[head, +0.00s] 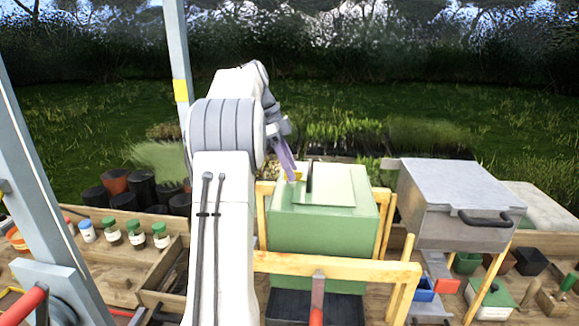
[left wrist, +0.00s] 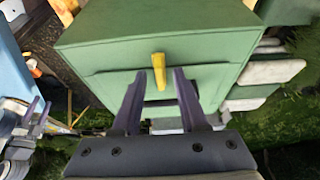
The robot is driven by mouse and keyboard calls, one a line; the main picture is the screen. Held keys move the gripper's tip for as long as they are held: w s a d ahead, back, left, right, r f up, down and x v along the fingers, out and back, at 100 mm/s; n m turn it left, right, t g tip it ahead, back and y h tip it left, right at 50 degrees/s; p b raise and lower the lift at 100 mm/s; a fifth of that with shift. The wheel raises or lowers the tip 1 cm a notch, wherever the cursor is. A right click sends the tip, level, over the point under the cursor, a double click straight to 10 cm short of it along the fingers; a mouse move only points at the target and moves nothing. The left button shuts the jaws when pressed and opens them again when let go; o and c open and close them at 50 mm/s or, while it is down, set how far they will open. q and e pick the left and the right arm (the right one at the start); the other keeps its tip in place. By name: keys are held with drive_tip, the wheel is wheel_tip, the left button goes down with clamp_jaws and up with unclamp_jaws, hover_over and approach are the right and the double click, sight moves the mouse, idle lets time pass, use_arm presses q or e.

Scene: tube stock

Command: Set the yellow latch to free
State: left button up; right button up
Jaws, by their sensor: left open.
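The yellow latch (left wrist: 159,70) is a short lever on the face of a green box (left wrist: 110,40). In the left wrist view it points toward the camera, slightly tilted. My left gripper (left wrist: 157,78) is open, with one purple finger on each side of the latch and gaps between. In the head view the left gripper (head: 286,158) comes down at the left edge of the green box (head: 320,228), and only a bit of the latch (head: 297,176) shows beside it. Purple fingers like those of my right gripper (left wrist: 37,116) show small at the left edge of the left wrist view.
A dark upright bar (head: 309,177) stands on the green box's top. Wooden rails (head: 340,265) frame the box. A grey lidded box (head: 450,200) stands at right. Green-capped jars (head: 136,233) and dark pots stand at left. Grass lies beyond the bench.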

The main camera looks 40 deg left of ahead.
use_arm(q)
clamp_jaws()
drive_tip(key=shift+n, duration=0.3)
drive_tip(key=n+t+b, duration=0.1)
drive_tip(key=n+b, duration=0.1)
drive_tip(key=shift+f+n+y, duration=0.1)
drive_tip(key=shift+n+y, duration=0.2)
drive_tip(key=shift+y, duration=0.1)
drive_tip(key=n+b, duration=0.1)
drive_tip(key=n, duration=0.1)
drive_tip(key=n+t+y+b, duration=0.1)
drive_tip(key=n, duration=0.1)
drive_tip(key=shift+n+y, duration=0.3)
drive_tip(key=n+y, duration=0.1)
drive_tip(key=n, duration=0.3)
drive_tip(key=shift+y, duration=0.4)
drive_tip(key=n+y, duration=0.1)
drive_tip(key=n, duration=0.2)
drive_tip(key=n+y, duration=0.1)
drive_tip(key=n, duration=0.2)
drive_tip(key=shift+a+r, duration=0.15)
drive_tip(key=shift+r, duration=0.05)
